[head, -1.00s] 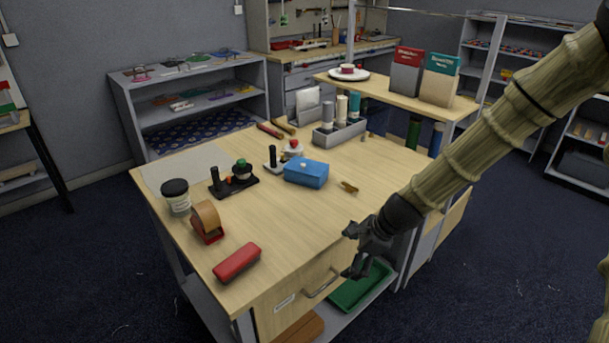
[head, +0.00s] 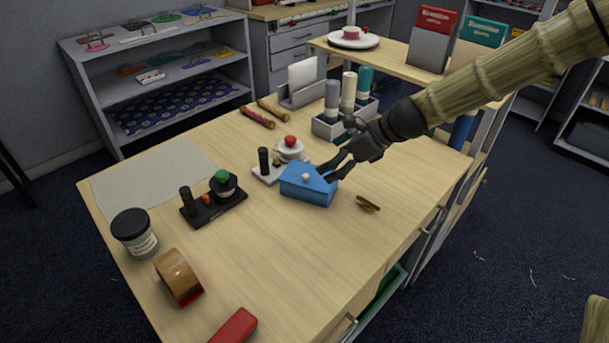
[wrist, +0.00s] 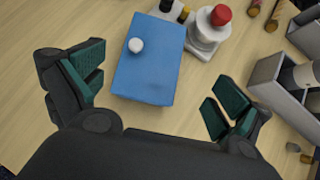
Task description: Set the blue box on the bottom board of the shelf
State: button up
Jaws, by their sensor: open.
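The blue box (head: 308,186) with a white knob on its lid sits on the wooden table. In the wrist view the blue box (wrist: 150,65) lies ahead of and between the spread fingers, with table showing on both sides. My gripper (head: 336,168) is open at the box's right side, close above it; whether a finger touches it I cannot tell. My gripper (wrist: 157,85) holds nothing. The grey shelf (head: 170,84) at the back left has several boards. Its lower visible board carries a blue patterned cloth (head: 175,105).
A white-and-red stamp (head: 290,148) and a black-handled one (head: 264,165) stand just behind the box. A grey caddy (head: 330,128) of bottles is behind my gripper. A small brown piece (head: 368,204) lies right of the box. The table's front right is clear.

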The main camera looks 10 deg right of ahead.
aim_at(313, 176)
jog(key=shift+s+a+f, duration=0.25)
jog(key=shift+s+a, duration=0.1)
jog(key=shift+a, duration=0.2)
jog(key=shift+s+a, duration=0.5)
jog(key=shift+s, duration=0.2)
jog(key=shift+w+a+f, duration=0.15)
jog(key=shift+a, duration=0.05)
jog(key=w+f, duration=0.2)
jog(key=w, duration=0.1)
jog(key=shift+w+a+f, duration=0.1)
jog(key=shift+a+f, duration=0.25)
jog(key=shift+f, duration=0.05)
jog(key=shift+s+a+r, duration=0.1)
jog(key=shift+s, duration=0.4)
jog(key=shift+s+a, duration=0.1)
jog(key=shift+s, duration=0.1)
jog(key=w+f, duration=0.1)
jog(key=w+a+f, duration=0.1)
jog(key=f, duration=0.1)
jog(key=shift+f+p, duration=0.1)
jog(key=shift+p, duration=0.25)
jog(key=shift+a+f, duration=0.15)
jog(key=shift+a, duration=0.15)
jog(key=shift+w+a+f, duration=0.15)
jog(key=shift+w+f, duration=0.05)
jog(key=shift+f, duration=0.05)
jog(key=shift+s, duration=0.1)
jog(key=shift+c, duration=1)
jog(key=c, duration=0.9)
jog(key=shift+r, duration=0.15)
